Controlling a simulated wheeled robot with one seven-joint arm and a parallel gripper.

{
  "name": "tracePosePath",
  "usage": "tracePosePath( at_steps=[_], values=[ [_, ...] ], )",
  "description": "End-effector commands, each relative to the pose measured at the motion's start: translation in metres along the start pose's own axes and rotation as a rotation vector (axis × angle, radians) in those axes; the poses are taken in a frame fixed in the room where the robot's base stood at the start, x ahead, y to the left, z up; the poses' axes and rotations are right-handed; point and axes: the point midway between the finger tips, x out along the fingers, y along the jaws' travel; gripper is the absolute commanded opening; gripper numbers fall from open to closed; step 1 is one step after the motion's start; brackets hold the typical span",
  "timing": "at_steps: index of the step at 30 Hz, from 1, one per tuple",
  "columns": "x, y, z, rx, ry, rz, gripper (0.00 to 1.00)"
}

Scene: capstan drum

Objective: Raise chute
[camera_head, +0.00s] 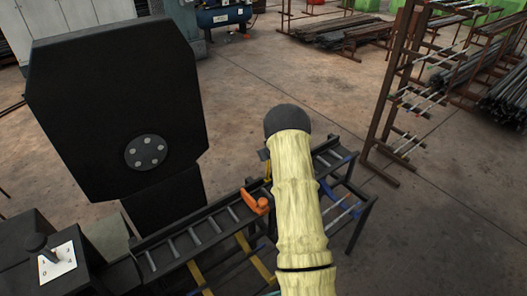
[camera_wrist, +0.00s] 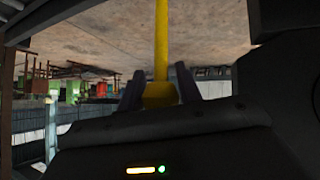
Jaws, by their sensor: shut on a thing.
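In the wrist view, my gripper (camera_wrist: 160,84) has its two dark fingers on either side of a yellow rod (camera_wrist: 161,45) with a rounded yellow end (camera_wrist: 160,95), and is shut on it. The head view shows a dark ladder-like rail that looks like the chute (camera_head: 212,226), running from lower left up to the right. A short yellow piece (camera_head: 267,171) shows beside my arm near the rail's far part. My pale, sleeved arm hides my gripper and part of the rail in the head view.
A large black panel (camera_head: 110,90) with a bolted round hub stands at the left. A switch box (camera_head: 57,262) with a lever is at lower left. An orange handle (camera_head: 255,202) sits on the rail's edge. A brown rack (camera_head: 400,90) stands at the right; open floor lies between.

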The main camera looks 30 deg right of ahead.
Motion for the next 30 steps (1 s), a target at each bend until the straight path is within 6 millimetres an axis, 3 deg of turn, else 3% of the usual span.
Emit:
tracePosePath(
  at_steps=[17, 18, 21, 30],
  values=[
    [0.0041, 0.005, 0.0045, 0.01, -0.006, 0.004, 0.0],
    [0.0041, 0.0049, 0.0045, 0.01, -0.006, 0.004, 0.36],
    [0.004, 0.0047, 0.0044, 0.01, -0.006, 0.004, 0.55],
    [0.0026, 0.0054, 0.0026, 0.008, -0.003, 0.005, 0.55]
  ],
)
